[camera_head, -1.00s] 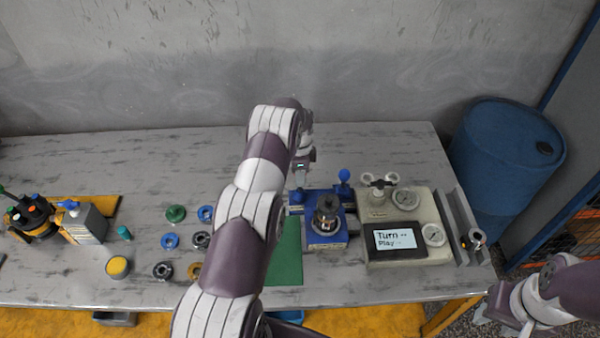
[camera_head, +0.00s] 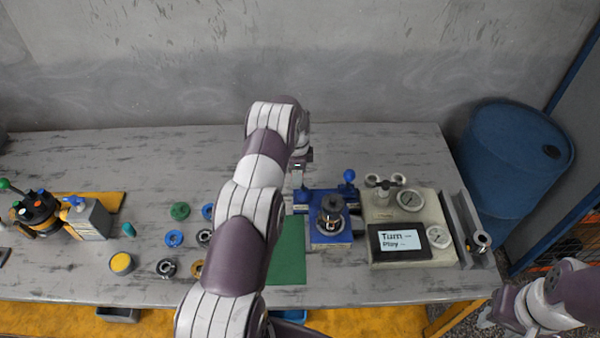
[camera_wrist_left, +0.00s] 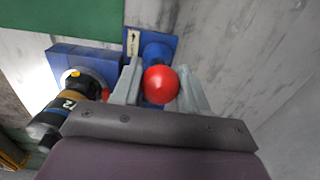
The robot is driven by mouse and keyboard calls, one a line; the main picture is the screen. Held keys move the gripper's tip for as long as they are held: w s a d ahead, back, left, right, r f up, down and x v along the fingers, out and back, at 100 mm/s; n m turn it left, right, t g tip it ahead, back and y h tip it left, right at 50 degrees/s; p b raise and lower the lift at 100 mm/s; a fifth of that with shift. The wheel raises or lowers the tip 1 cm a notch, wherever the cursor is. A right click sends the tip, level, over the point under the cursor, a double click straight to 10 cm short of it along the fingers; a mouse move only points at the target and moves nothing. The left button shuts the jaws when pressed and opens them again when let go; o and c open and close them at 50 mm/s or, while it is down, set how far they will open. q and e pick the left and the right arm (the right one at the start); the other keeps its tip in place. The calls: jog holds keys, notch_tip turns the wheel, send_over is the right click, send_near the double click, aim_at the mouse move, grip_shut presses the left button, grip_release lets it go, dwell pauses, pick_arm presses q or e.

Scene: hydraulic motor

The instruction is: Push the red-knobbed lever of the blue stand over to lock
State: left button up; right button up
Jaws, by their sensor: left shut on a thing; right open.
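The blue stand (camera_head: 344,232) is on the table right of the green mat and carries a dark motor (camera_head: 330,215). Its red knob (camera_wrist_left: 160,84) sits between the two grey fingers of my left gripper (camera_wrist_left: 163,88) in the left wrist view. The gripper is shut on it. In the head view my left gripper (camera_head: 298,182) is at the stand's back left corner, and the red knob is hidden there. The blue stand (camera_wrist_left: 90,56) and the tilted-looking motor (camera_wrist_left: 68,108) show left of the fingers in the wrist view. My right gripper (camera_head: 502,308) is low at the right edge, away from the stand.
A blue knob (camera_head: 349,175) stands at the back right of the blue stand. A pale test unit (camera_head: 438,207) with a screen and gauges is close on the right. Several rings and a yellow-topped cup (camera_head: 121,263) lie left of my left arm. The table behind is clear.

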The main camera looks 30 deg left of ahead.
pick_arm(q)
jog(key=shift+s+a+f, duration=0.1)
jog(key=shift+s+a, duration=0.1)
jog(key=shift+a, duration=0.1)
jog(key=shift+s+a+f+b, duration=0.3)
jog(key=shift+s+a, duration=0.1)
jog(key=shift+a, duration=0.2)
jog(key=shift+a+f, duration=0.1)
dwell(0.4)
jog(key=shift+s+a+f+b, duration=0.25)
jog(key=shift+s+a+b, duration=0.05)
jog(key=shift+a+b, duration=0.15)
dwell(0.4)
jog(key=o, duration=0.7)
jog(key=shift+r, duration=0.15)
